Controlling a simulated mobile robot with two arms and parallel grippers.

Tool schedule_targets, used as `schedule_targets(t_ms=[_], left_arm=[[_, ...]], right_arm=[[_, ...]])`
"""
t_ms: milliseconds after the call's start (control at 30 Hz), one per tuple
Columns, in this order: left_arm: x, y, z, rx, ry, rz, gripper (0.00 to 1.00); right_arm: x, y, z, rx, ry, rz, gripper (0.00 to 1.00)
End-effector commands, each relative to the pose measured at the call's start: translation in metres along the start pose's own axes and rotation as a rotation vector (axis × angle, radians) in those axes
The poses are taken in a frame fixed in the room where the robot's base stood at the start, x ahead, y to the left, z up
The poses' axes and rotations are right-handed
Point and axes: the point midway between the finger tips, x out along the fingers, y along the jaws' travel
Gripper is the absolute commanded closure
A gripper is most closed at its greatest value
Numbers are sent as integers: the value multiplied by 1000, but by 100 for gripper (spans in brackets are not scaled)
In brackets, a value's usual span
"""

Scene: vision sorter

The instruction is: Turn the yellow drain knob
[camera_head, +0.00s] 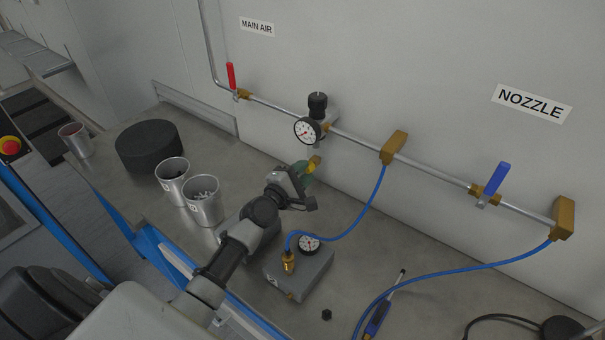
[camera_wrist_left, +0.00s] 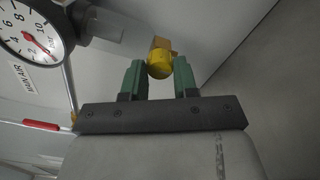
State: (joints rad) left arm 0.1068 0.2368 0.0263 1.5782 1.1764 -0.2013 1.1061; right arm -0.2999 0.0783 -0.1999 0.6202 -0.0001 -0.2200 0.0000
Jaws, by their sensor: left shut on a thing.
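The yellow drain knob (camera_head: 311,168) sits on a brass fitting below the regulator and its gauge (camera_head: 307,130). In the left wrist view the knob (camera_wrist_left: 159,65) is between the two green fingers. My left gripper (camera_head: 306,171) is at the knob, shut on it, and hides part of it in the head view. In the left wrist view the gripper (camera_wrist_left: 158,72) has a finger on each side of the knob. My right gripper is not in view.
The air pipe with a red-handled valve (camera_head: 231,77) and a blue-handled valve (camera_head: 499,179) runs along the wall. Blue hoses loop nearby.

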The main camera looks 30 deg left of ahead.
Motion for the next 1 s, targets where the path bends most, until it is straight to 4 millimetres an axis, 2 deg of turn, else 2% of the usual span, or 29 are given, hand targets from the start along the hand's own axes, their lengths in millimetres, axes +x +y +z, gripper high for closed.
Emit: schedule_targets(t_ms=[567,600,733,767,1000], left_arm=[[0,-2,0,37,0,-4,95],[0,-2,0,37,0,-4,68],[0,-1,0,36,0,-3,48],[0,-1,0,36,0,-3,45],[0,-1,0,35,0,-2,45]], right_arm=[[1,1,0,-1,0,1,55],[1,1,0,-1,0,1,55],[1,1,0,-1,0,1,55],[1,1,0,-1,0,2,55],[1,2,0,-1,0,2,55]])
